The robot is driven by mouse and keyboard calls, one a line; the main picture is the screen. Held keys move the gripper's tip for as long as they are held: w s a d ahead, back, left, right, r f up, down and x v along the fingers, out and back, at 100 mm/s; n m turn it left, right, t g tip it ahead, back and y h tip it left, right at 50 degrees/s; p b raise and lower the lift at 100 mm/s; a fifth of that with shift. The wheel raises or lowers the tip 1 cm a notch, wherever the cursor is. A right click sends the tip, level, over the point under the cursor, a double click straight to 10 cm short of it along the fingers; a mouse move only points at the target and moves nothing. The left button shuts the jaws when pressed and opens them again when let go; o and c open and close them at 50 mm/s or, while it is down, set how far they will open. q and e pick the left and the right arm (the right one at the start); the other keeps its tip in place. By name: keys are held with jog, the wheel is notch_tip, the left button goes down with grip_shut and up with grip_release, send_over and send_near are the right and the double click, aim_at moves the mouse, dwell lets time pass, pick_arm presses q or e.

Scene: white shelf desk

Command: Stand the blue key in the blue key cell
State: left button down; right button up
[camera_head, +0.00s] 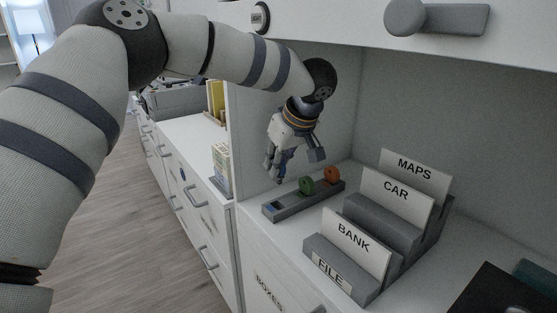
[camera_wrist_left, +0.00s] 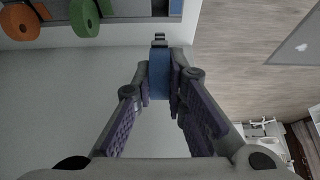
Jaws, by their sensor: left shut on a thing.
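In the left wrist view the gripper (camera_wrist_left: 161,88) is shut on the blue key (camera_wrist_left: 159,72), whose grey bit points away from the palm. The key hangs clear of the rack. In the head view it is mostly hidden by the fingers. The rack is a grey bar with the blue key cell (camera_head: 274,208) at its left end. The green key (camera_head: 306,186) and orange key (camera_head: 332,174) stand in the other cells. My right gripper is out of view.
A grey stepped card holder (camera_head: 403,235) with labelled cards stands right of the rack. A vertical panel (camera_head: 240,140) bounds the desk at the left, and an upper cabinet (camera_head: 350,22) hangs above. A dark flat thing (camera_head: 490,292) lies at front right.

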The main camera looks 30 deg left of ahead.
aim_at(280, 178)
pick_arm(q)
notch_tip(280, 178, down, 5)
jog(key=shift+b, duration=0.3)
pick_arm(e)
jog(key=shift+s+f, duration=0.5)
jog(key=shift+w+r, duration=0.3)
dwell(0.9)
pick_arm(q)
jog(key=shift+f, duration=1.55)
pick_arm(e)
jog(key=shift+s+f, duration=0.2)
pick_arm(q)
jog(key=c, duration=1.5)
grip_release()
jog(key=shift+c, duration=0.2)
jog(key=v, duration=0.7)
jog(key=shift+d+r, duration=0.2)
